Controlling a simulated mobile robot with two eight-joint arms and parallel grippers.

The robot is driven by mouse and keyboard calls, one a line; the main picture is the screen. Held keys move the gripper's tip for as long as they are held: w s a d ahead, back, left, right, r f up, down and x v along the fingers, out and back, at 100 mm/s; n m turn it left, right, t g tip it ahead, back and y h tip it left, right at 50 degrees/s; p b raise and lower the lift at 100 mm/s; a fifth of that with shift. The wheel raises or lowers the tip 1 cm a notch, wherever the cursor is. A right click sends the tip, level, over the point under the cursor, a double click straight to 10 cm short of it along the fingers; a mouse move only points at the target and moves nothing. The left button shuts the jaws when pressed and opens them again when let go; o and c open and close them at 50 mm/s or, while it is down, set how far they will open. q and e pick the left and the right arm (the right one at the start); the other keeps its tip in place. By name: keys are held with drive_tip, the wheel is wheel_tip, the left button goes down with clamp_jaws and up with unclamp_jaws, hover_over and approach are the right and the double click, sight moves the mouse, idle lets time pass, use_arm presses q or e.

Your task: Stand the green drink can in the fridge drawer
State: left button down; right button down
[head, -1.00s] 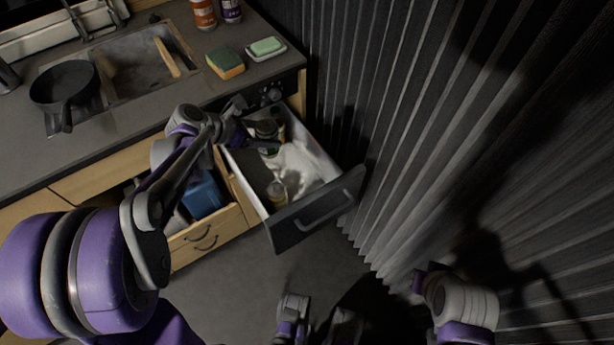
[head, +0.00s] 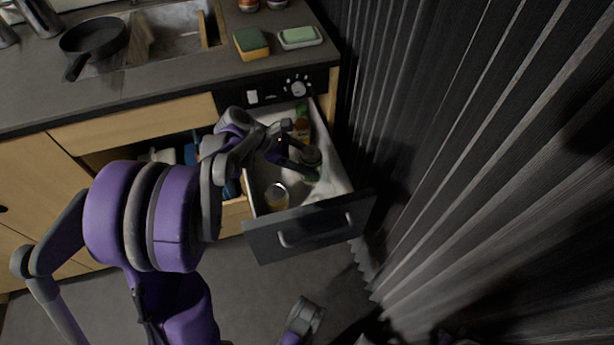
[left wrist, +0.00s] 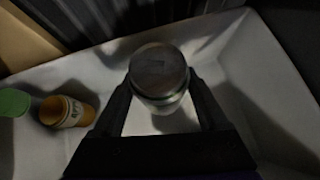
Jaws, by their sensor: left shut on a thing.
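The green drink can (head: 311,158) is inside the open fridge drawer (head: 332,212), towards its right side. My left gripper (head: 298,155) reaches in from the left and is shut on the can. In the left wrist view the can (left wrist: 159,76) shows its round grey lid between my two fingers (left wrist: 160,100), with a green and pale side below. It looks about upright. The white drawer floor (left wrist: 255,100) lies under it; I cannot tell whether the can touches it.
An orange bottle with a green cap (head: 301,124) is at the drawer's back; it also shows in the left wrist view (left wrist: 68,111). A glass jar (head: 277,196) is near the drawer front. A dark pleated curtain (head: 440,150) hangs to the right.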

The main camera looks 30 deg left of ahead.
use_arm(q)
drive_tip(key=shift+f+b, duration=0.8)
drive_tip(key=shift+f, duration=2.05)
drive_tip(key=shift+f, duration=0.15)
unclamp_jaws()
drive_tip(key=shift+s+a+r, duration=0.15)
drive_tip(key=shift+a+r, duration=0.05)
drive_tip(key=shift+r, duration=0.15)
drive_tip(key=p+v, duration=0.3)
drive_tip(key=v, duration=0.8)
drive_tip(key=shift+s+a, duration=0.1)
drive_tip(key=shift+s, duration=0.05)
